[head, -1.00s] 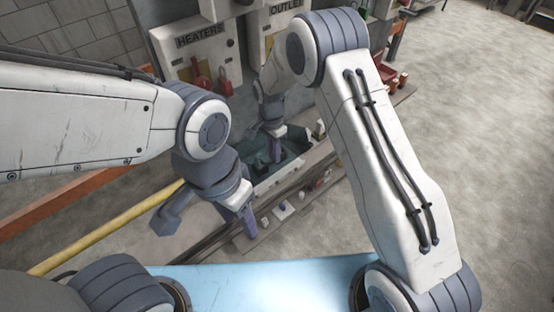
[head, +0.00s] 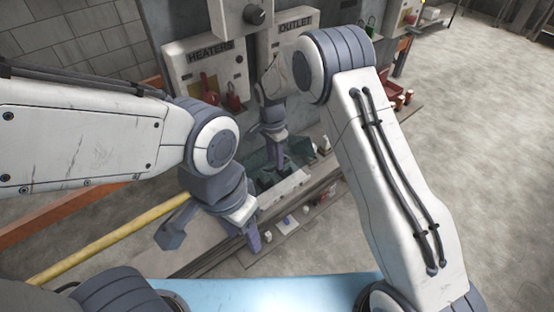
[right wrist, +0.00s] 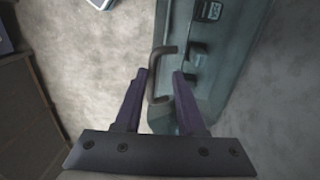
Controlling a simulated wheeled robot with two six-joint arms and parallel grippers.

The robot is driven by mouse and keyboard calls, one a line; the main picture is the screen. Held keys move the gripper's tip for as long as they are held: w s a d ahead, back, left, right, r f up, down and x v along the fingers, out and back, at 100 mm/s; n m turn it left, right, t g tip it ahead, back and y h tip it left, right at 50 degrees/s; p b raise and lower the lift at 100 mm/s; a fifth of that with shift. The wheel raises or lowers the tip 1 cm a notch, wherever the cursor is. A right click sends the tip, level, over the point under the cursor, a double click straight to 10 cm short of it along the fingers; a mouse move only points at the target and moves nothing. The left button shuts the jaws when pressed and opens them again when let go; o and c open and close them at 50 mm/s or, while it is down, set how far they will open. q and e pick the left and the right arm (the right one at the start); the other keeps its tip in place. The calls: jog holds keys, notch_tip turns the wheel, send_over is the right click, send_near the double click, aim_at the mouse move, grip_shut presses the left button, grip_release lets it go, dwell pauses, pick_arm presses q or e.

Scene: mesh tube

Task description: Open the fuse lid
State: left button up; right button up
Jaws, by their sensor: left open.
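A teal box (head: 258,160) stands low by the wall panels in the head view, partly hidden by my right arm. In the right wrist view its teal face (right wrist: 215,60) carries dark latch-like parts and a bent dark handle (right wrist: 153,75). I cannot tell for sure whether this face is the fuse lid. My right gripper (right wrist: 160,73) is open, with its purple fingers on either side of the handle; contact is unclear. It also shows over the box in the head view (head: 276,152). My left gripper (head: 212,240) is open and empty, nearer to me than the box.
A HEATERS panel (head: 207,62) and an OUTLET panel (head: 295,38) hang behind the box. A yellow rail (head: 110,237) and an orange beam (head: 50,215) run at the left. Small items lie on the ledge (head: 285,222).

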jog(key=shift+w+a+r, duration=0.2)
notch_tip(320, 180, up, 10)
jog(key=b, duration=0.3)
jog(key=shift+w, duration=0.1)
